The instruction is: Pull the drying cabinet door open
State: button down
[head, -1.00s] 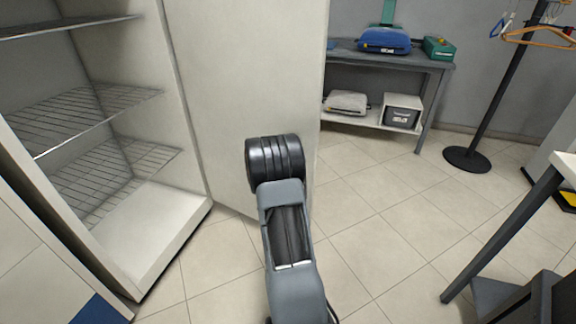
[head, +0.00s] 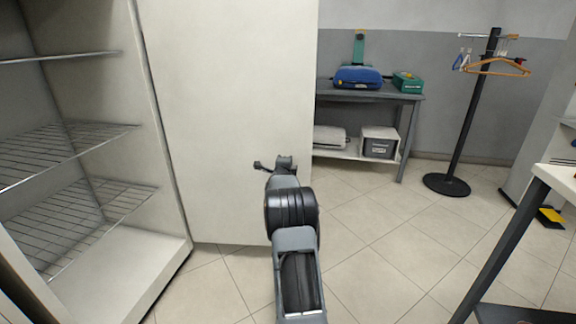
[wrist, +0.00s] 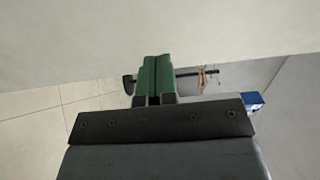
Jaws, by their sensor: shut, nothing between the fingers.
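The drying cabinet (head: 160,250) stands open at the left, with its inside and wire shelves showing. Its pale door panel (head: 235,110) is swung wide out to the right of the opening. No handle shows on the visible face. My gripper (head: 274,163) is in front of the lower right part of the door in the head view, near its free edge. Whether it touches the door cannot be told. In the wrist view, the green fingers (wrist: 158,63) are shut together with nothing between them. A large pale surface (wrist: 150,30), probably the door, fills the top of that view.
A dark coat rack (head: 463,130) with hangers is at the right, and a white-topped table (head: 560,180) nearer. Tiled floor between is clear.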

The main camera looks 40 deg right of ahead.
jog(key=shift+s, duration=0.1)
jog(key=s+d+v, duration=0.1)
jog(key=v, duration=1.3)
jog(key=a+r+n+t+y+p, duration=0.1)
jog(key=a+r+n+y+p, duration=1.15)
jog(key=a+r+p, duration=0.85)
jog(key=s+a+r+n+g+y+p, duration=0.1)
jog(key=s+a+r+n+g+p, duration=0.3)
jog(key=s+a+n+p, duration=0.3)
jog(key=s+a+r+n+g+y+p, duration=0.1)
jog(key=s+a+r+n+g+p, duration=0.2)
jog(key=s+a+r+n+p, duration=0.4)
jog(key=s+a+n, duration=0.2)
jog(key=s+a, duration=0.1)
jog(key=s, duration=0.4)
jog(key=shift+a+n+g, duration=0.15)
jog(key=shift+n+g, duration=0.2)
jog(key=shift+g, duration=0.05)
jog(key=shift+w+r, duration=0.1)
jog(key=shift+r, duration=0.05)
